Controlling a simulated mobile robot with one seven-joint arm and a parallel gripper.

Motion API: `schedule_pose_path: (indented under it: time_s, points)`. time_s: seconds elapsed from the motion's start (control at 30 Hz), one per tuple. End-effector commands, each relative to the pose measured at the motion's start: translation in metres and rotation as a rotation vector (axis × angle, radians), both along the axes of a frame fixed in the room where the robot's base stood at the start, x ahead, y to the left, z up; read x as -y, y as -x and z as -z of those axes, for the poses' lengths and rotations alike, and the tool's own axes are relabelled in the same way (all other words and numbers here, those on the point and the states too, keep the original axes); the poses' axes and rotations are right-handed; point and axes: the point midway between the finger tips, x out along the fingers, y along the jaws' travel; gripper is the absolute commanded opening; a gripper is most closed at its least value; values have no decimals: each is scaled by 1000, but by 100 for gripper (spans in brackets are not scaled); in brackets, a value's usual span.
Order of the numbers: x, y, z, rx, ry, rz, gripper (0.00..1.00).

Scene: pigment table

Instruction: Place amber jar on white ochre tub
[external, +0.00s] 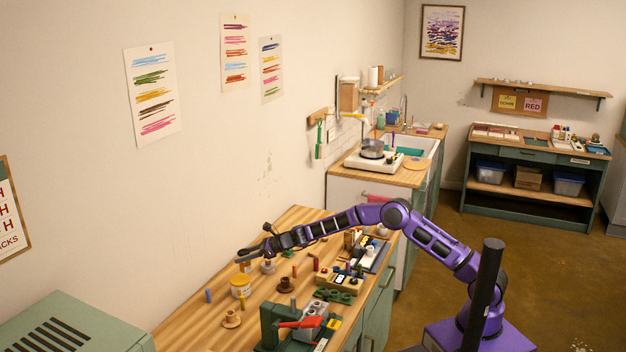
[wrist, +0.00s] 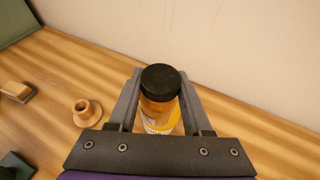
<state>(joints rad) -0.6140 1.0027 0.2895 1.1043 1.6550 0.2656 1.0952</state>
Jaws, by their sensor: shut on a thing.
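The amber jar (wrist: 160,108) has a black lid (wrist: 160,80) and stands upright between the two fingers of my gripper (wrist: 160,92). In the external view my gripper (external: 245,256) reaches over the table, and the jar shows only as a small amber shape at the fingers. The white ochre tub (external: 240,287), white with a yellow band, stands on the table just below the gripper. In the wrist view the tub (wrist: 172,128) is partly hidden behind the jar. Whether the jar touches the tub's top, I cannot tell.
A wooden spool-shaped piece (wrist: 86,112) stands left of the tub in the wrist view. A blue peg (external: 208,296), another spool (external: 231,320) and a brown one (external: 286,285) stand around the tub. A green machine with a red lever (external: 300,322) is at the table's front.

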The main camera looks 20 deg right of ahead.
Motion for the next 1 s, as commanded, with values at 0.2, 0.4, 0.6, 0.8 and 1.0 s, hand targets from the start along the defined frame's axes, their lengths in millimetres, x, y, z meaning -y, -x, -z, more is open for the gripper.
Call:
schedule_pose_path:
  time_s: [0.2, 0.4, 0.6, 0.8, 1.0]
  points:
    - [0, 1, 26, -3, 1, 0, 0]
    - [0, 0, 42, 0, -1, 0, 0]
    - [0, 0, 42, 2, 0, -1, 0]
    - [0, 0, 47, 1, -1, 0, 51]
    - [0, 0, 45, 1, 0, 0, 80]
